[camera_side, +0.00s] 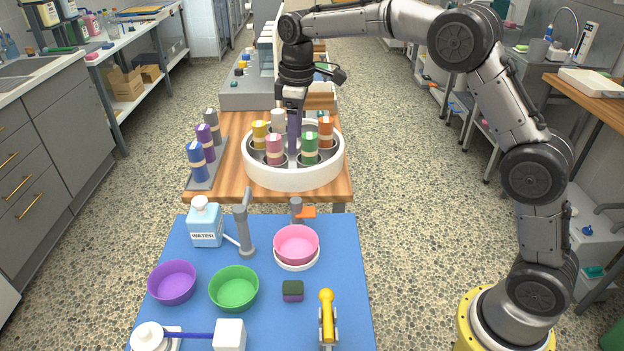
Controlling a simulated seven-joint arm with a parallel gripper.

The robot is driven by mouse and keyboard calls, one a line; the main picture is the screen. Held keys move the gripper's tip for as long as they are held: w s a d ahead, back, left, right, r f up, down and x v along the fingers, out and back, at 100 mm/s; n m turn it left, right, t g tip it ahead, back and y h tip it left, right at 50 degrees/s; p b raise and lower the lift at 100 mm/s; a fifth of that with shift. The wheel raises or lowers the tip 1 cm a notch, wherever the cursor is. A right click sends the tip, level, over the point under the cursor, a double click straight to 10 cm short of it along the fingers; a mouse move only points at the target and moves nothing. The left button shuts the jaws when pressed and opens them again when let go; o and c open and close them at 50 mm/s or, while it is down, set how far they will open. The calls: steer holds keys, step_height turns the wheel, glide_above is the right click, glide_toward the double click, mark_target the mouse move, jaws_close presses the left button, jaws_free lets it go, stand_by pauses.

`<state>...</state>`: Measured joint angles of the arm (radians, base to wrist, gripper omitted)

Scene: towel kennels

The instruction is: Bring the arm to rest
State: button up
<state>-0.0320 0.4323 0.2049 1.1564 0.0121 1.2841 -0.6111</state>
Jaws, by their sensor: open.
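My arm reaches in from the right, and my gripper (292,98) points down over the round white carousel (293,177) on the wooden table. The gripper is open. Its fingertips are small and partly merge with a dark upright post (294,135) at the carousel's middle, so I cannot tell whether they touch it. Rolled towels stand in the carousel around the post: yellow (260,134), pink (275,149), green (310,147), orange (325,132) and a pale one (278,120) at the back.
A grey rack left of the carousel holds blue (196,160), purple (205,141) and grey (212,126) rolls. The blue mat (200,330) in front carries a water jug (206,224), a grey tap (244,225), purple (172,282), green (234,289) and pink (296,244) bowls, and a sponge (292,291).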

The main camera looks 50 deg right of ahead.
steer(key=s+d+r+m+t, duration=0.1)
steer(key=s+r+t, duration=0.1)
steer(key=s+r, duration=0.6)
steer(key=s+r+m+t, duration=0.1)
steer(key=s+r, duration=0.5)
steer(key=s, duration=0.4)
steer(key=s+f+m+t, duration=0.1)
steer(key=s+f+m, duration=0.1)
steer(key=s+f, duration=0.3)
steer(key=s+f+m, duration=0.3)
steer(key=s+f, duration=0.3)
steer(key=s, duration=0.6)
steer(key=shift+d+t, duration=0.4)
steer(key=shift+d, duration=0.05)
